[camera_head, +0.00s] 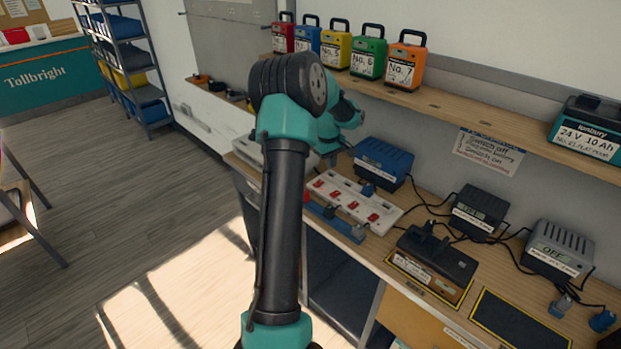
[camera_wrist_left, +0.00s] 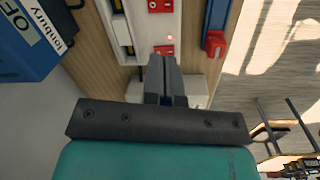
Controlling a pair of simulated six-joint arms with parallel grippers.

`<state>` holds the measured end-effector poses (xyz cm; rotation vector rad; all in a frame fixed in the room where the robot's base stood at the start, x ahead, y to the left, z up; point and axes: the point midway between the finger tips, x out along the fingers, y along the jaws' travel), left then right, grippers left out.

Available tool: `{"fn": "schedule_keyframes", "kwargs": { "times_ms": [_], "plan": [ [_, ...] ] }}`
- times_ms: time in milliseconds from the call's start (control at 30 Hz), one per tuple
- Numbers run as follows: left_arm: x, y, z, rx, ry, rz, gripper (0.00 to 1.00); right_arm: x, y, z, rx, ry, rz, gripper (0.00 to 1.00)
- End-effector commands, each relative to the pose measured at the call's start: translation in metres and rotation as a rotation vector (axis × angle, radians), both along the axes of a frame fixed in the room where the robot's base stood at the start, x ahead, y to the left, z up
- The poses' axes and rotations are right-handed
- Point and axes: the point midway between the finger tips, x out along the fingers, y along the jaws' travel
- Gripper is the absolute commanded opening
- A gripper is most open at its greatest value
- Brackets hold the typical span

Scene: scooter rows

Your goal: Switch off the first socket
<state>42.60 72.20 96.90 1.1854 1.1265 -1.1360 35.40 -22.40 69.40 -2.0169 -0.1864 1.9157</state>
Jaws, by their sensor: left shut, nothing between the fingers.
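The white socket strip (camera_head: 385,217) lies on the bench in the head view, with several red rocker switches. In the left wrist view the white strip (camera_wrist_left: 142,25) runs up the picture, with one red switch (camera_wrist_left: 163,51) just beyond my fingertips and another red switch (camera_wrist_left: 160,5) farther up. A small red light glows between them. My left gripper (camera_wrist_left: 161,62) is shut and empty over the strip, close to the nearer switch. I cannot tell if it touches. My right gripper is not in view.
A blue charger (camera_head: 384,160) stands behind the strip and shows "OFF" in the wrist view (camera_wrist_left: 30,35). Black chargers (camera_head: 479,211) with cables stand to the right. A shelf (camera_head: 440,98) with numbered battery packs runs above the bench.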

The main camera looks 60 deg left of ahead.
Motion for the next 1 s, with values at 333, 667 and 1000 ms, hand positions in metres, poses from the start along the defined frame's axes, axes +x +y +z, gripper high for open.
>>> {"fn": "schedule_keyframes", "kwargs": {
  "times_ms": [333, 667, 1000],
  "plan": [
    [-0.007, 0.052, 0.028, 0.057, -0.024, 0.266, 0.0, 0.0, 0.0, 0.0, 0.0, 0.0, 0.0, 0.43],
    [-0.007, 0.051, 0.025, 0.055, -0.023, 0.262, 0.0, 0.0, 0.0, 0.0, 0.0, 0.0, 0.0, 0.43],
    [-0.003, 0.052, -0.015, 0.053, -0.02, 0.261, 0.0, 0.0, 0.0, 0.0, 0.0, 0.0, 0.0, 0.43]
  ]
}}
